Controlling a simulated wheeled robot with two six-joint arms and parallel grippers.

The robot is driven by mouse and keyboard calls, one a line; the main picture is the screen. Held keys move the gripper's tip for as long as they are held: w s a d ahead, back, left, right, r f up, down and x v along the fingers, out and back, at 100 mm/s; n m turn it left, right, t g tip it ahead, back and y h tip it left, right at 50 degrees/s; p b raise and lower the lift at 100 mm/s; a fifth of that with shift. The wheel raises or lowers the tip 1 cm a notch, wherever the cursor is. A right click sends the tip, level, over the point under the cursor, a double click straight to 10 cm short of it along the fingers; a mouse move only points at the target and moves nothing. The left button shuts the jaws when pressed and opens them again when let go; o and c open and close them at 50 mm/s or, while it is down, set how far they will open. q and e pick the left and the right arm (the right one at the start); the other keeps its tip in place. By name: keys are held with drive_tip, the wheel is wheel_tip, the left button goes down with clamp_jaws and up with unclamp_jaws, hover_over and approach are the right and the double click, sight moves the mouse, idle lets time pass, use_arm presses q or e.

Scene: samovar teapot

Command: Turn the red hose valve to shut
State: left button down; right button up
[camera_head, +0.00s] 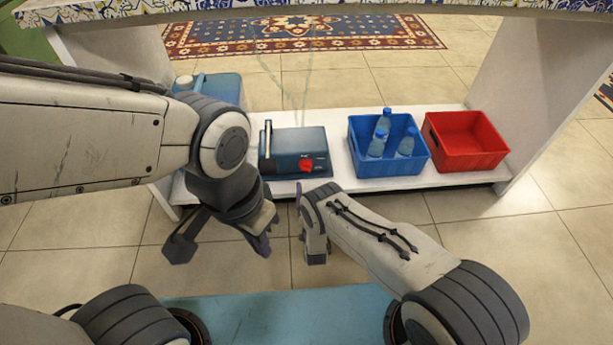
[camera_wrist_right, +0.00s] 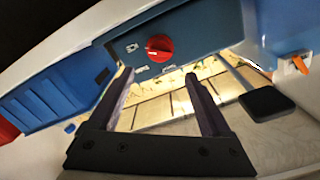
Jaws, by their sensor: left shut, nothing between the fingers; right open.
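The red valve knob (camera_head: 306,165) sits on the front of a dark blue box unit (camera_head: 280,142) on the low white shelf. In the right wrist view the red knob (camera_wrist_right: 158,47) shows on the blue panel, beside small white labels. My right gripper (camera_wrist_right: 160,75) is open and empty. Its fingers point toward the panel, with the knob just beyond the gap between the tips and apart from them. My left gripper (camera_head: 264,244) is shut and empty, hanging in front of the shelf to the left of the right gripper. The right fingertips are hard to make out in the head view.
A blue crate (camera_head: 390,168) with several bottles and a red crate (camera_head: 465,150) stand right of the unit. A blue canister (camera_head: 225,88) is behind my left arm. The white side panel (camera_head: 535,90) closes the shelf's right end. An orange part (camera_wrist_right: 300,64) shows at right.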

sight(307, 170)
drive_tip(key=w+b, duration=0.1)
drive_tip(key=w, duration=0.2)
drive_tip(key=w+b, duration=0.3)
drive_tip(key=w, duration=0.2)
drive_tip(key=shift+w+f+b, duration=0.3)
drive_tip(key=shift+b, duration=0.1)
drive_tip(key=shift+w+r, duration=0.15)
drive_tip(key=shift+w, duration=0.45)
clamp_jaws()
